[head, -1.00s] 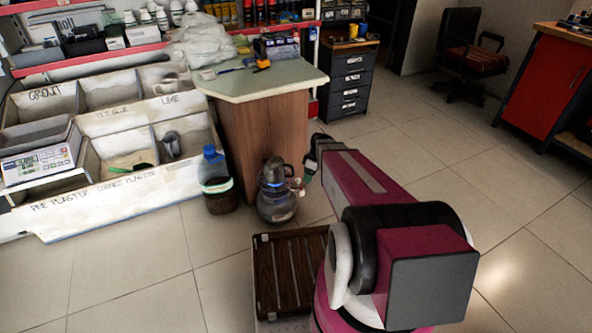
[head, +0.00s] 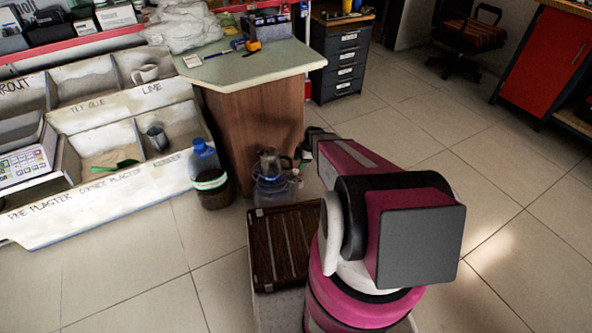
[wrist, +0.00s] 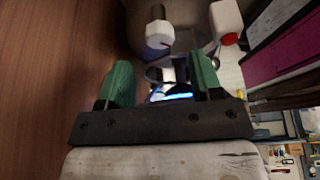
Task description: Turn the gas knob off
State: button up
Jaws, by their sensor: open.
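A dark pot (head: 268,161) stands on a small burner over a pale gas bottle (head: 272,191) on the floor beside the counter. A blue glow, likely the burner flame (wrist: 170,93), shows between my fingers in the wrist view. My gripper (wrist: 162,82) has two green fingers, spread apart with nothing clasped between them. In the head view it is just right of the pot, largely hidden by my arm. A white faceted piece with a dark stem (wrist: 158,33) lies beyond the fingers; I cannot tell whether it is the gas knob.
The wooden counter (head: 251,130) rises close behind. A brown slatted crate (head: 283,245) is in front. A white container with a red cap (wrist: 228,38) is near the right finger. Open floor lies right.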

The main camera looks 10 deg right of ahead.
aim_at(296, 170)
jog(key=shift+x, duration=2.6)
jog(key=c, duration=0.9)
